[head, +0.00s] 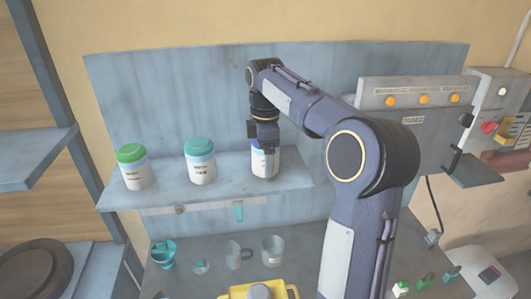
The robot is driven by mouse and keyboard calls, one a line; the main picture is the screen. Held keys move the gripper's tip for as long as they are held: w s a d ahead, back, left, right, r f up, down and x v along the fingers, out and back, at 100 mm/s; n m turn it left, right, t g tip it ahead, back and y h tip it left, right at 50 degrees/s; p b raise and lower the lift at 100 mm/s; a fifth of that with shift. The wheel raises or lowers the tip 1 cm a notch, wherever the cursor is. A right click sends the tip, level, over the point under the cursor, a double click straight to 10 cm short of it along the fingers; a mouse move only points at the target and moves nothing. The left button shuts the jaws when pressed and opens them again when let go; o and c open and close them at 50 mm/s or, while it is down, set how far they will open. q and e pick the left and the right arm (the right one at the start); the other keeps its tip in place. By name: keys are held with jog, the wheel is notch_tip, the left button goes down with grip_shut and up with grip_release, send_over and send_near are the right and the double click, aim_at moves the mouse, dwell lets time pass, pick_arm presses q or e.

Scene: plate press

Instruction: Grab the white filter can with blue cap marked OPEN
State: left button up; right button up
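A white can with a blue upper part (265,164) stands upright at the right of the wall shelf. Its label is too small to read, and my gripper hides most of its top. My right gripper (263,146) points down at the top of this can, overlapping it in the head view. I cannot tell whether its fingers are closed on the can. Two other white cans stand to the left on the same shelf: one with a green cap (134,167) and one with a teal cap (200,161). My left gripper is not in view.
The shelf (165,197) has gaps between the cans. Below are a teal cup (163,253), clear vessels (272,249) and a yellow tray (232,295). A control box with orange lights (424,99) is on the right. My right arm hides part of the bench.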

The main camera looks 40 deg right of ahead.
jog(key=c, duration=1.2)
jog(key=shift+r, duration=0.1)
